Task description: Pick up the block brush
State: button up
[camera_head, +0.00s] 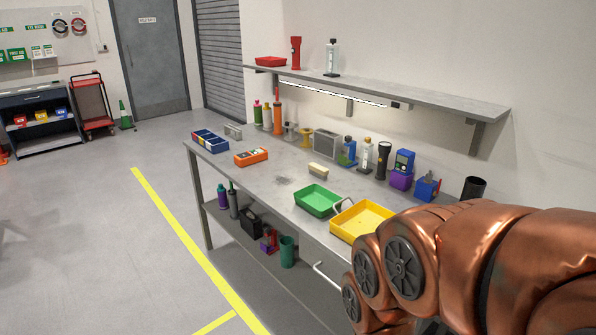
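The block brush appears to be the small beige block (318,170) lying on the grey workbench (283,181), near the middle of its top. It is small in this view, and its bristles are hard to make out. My copper-coloured arm fills the lower right of the view. My gripper is not visible, so I cannot tell how it stands to the brush. Nothing touches the brush.
A green tray (318,200) and a yellow tray (362,221) sit in front of the brush. An orange case (251,157) lies to its left. A grey box (325,143) and several bottles stand behind it. A shelf (400,98) overhangs the bench's back.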

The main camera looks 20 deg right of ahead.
aim_at(315, 169)
jog(key=u, duration=0.7)
jog(key=i, duration=1.55)
jog(key=u, duration=0.25)
jog(key=i, duration=1.4)
jog(key=z, duration=1.55)
jog(key=i, duration=0.9)
jog(key=z, duration=0.9)
